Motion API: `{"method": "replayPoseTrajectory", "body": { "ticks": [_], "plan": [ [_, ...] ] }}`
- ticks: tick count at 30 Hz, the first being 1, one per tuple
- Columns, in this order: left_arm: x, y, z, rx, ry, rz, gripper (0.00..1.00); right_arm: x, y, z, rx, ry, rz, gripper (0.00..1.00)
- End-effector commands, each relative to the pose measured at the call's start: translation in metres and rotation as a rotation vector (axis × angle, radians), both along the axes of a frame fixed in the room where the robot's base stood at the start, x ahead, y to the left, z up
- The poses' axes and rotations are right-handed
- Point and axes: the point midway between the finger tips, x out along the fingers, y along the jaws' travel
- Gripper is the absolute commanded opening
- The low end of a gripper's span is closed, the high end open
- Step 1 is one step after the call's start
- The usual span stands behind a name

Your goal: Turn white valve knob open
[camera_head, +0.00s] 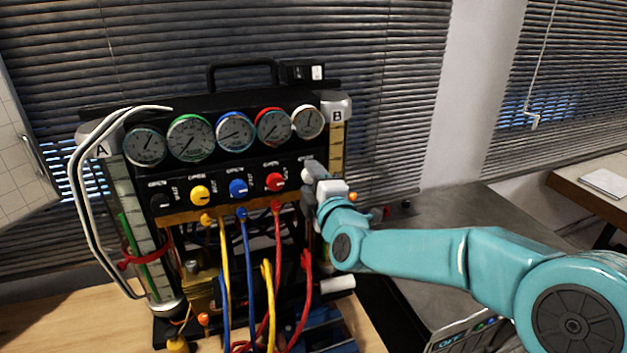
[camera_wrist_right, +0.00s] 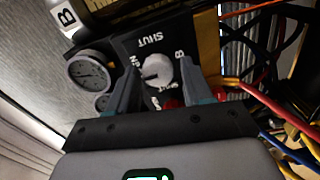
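The white valve knob (camera_wrist_right: 158,73) shows in the right wrist view on the black panel, below the upside-down word SHUT. My right gripper (camera_wrist_right: 158,82) has one finger on each side of the knob, with a gap to it on both sides. It is open and holds nothing. In the head view my right gripper (camera_head: 312,178) is at the right end of the knob row and covers most of the white knob there. My left gripper is in neither view.
Red (camera_head: 275,182), blue (camera_head: 238,188) and yellow (camera_head: 200,195) knobs sit in a row to the left. Several round gauges (camera_head: 234,131) are above them. Coloured hoses (camera_head: 250,270) hang below. A grey table (camera_head: 455,225) is at the right.

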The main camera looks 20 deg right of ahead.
Motion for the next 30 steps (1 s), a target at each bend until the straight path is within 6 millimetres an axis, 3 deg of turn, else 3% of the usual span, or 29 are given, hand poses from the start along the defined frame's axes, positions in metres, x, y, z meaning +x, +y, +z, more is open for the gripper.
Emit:
{"method": "replayPoseTrajectory", "body": {
  "ticks": [10,14,22,30],
  "plan": [
    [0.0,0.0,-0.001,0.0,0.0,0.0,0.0,-0.001,-0.001,0.001,0.003,-0.002,-0.003,0.61],
    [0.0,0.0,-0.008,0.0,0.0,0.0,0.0,-0.015,-0.002,0.0,0.004,-0.004,-0.004,0.61],
    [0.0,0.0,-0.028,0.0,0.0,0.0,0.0,-0.084,-0.004,-0.001,0.003,-0.007,-0.002,0.61],
    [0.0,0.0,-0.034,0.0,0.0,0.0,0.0,-0.144,-0.005,0.002,0.002,-0.006,-0.001,0.61]
  ]
}}
